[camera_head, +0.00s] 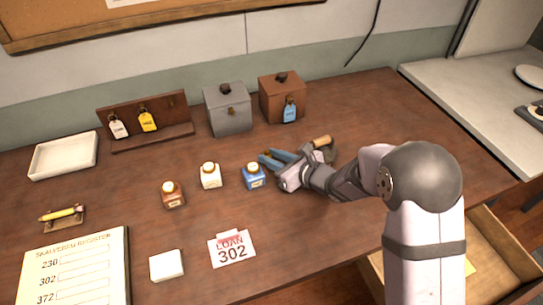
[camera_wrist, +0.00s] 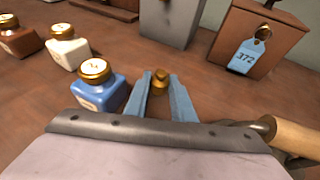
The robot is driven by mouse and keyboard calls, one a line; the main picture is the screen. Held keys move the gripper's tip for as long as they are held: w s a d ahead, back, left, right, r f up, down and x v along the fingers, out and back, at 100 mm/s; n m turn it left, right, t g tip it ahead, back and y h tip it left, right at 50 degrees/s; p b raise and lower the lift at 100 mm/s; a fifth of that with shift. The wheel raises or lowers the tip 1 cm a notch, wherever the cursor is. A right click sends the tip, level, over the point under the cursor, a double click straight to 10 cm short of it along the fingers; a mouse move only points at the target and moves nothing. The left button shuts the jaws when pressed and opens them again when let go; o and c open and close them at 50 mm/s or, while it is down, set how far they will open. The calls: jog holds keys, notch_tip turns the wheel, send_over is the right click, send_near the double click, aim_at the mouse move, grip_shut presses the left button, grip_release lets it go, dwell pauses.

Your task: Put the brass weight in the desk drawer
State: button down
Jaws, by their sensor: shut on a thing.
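The small brass weight (camera_wrist: 160,79) shows between the two blue fingertips of my gripper (camera_wrist: 160,86) in the wrist view. My gripper is shut on it, low over the desk; I cannot tell whether the weight touches the desktop. In the head view my gripper (camera_head: 272,160) is just right of the blue ink bottle (camera_head: 254,178), and the weight cannot be made out there. The desk drawer (camera_head: 490,245) is open at the lower right, below the desktop's right edge, partly hidden by my arm. A small yellow piece lies in it.
The blue bottle also stands close left of my fingers in the wrist view (camera_wrist: 97,87). White (camera_head: 210,177) and brown (camera_head: 172,195) bottles stand farther left. A grey box (camera_head: 228,112) and a brown box (camera_head: 283,101) stand behind. A wooden-handled tool (camera_head: 322,142) lies beside my gripper.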

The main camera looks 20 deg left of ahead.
jog(key=shift+f, duration=0.2)
jog(key=c, duration=1.5)
grip_release()
jog(key=shift+r, duration=0.2)
jog(key=shift+d+r, duration=0.1)
jog(key=shift+d, duration=0.1)
jog(key=v, duration=1)
jog(key=shift+s+d, duration=0.2)
jog(key=shift+d, duration=0.05)
jog(key=shift+o, duration=0.5)
jog(key=shift+s+d+r, duration=0.25)
jog(key=shift+d, duration=0.2)
